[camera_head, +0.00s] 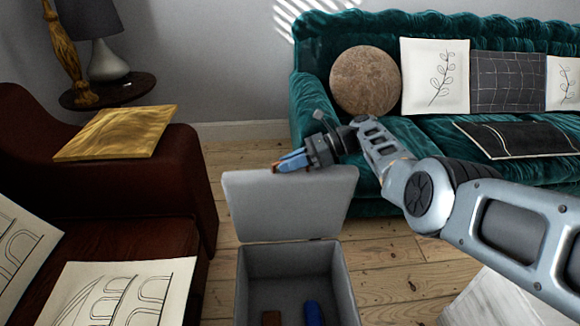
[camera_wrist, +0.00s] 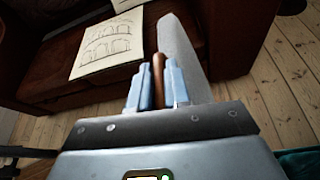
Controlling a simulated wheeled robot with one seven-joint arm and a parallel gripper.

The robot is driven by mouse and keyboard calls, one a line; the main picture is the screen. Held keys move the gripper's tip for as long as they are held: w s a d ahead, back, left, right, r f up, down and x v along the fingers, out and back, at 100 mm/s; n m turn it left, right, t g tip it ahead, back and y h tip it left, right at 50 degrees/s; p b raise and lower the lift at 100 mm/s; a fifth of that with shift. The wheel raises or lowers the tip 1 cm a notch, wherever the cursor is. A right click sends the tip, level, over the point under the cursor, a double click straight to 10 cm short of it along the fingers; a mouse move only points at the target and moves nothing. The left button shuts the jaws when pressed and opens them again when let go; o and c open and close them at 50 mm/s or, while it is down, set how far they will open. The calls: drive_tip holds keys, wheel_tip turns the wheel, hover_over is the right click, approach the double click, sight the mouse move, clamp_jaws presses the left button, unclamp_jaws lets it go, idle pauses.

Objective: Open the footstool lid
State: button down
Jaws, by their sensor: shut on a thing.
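The grey footstool (camera_head: 241,280) stands on the floor with its box open at the top. Its lid (camera_head: 290,210) is raised, standing about upright at the far side of the box. My gripper (camera_head: 291,161) is at the lid's top edge, with its blue fingers pointing left. In the wrist view the fingers (camera_wrist: 158,85) are shut on a narrow brown tab (camera_wrist: 158,70) that seems to belong to the lid. The lid (camera_wrist: 183,55) also shows there as a grey slab behind the fingers. Where the tab joins the lid is hidden.
A brown item (camera_head: 271,318) and a blue item (camera_head: 314,313) lie inside the box. A dark red armchair (camera_head: 195,165) with cushions stands close on the left. A green sofa (camera_head: 318,100) stands behind the lid. Bare floorboards (camera_head: 385,265) lie to the right.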

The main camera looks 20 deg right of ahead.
drive_tip(key=shift+f, duration=0.1)
drive_tip(key=c, duration=1.4)
unclamp_jaws()
drive_tip(key=shift+c, duration=0.2)
drive_tip(key=shift+d, duration=0.1)
drive_tip(key=shift+p+v, duration=0.45)
drive_tip(key=shift+v, duration=3.45)
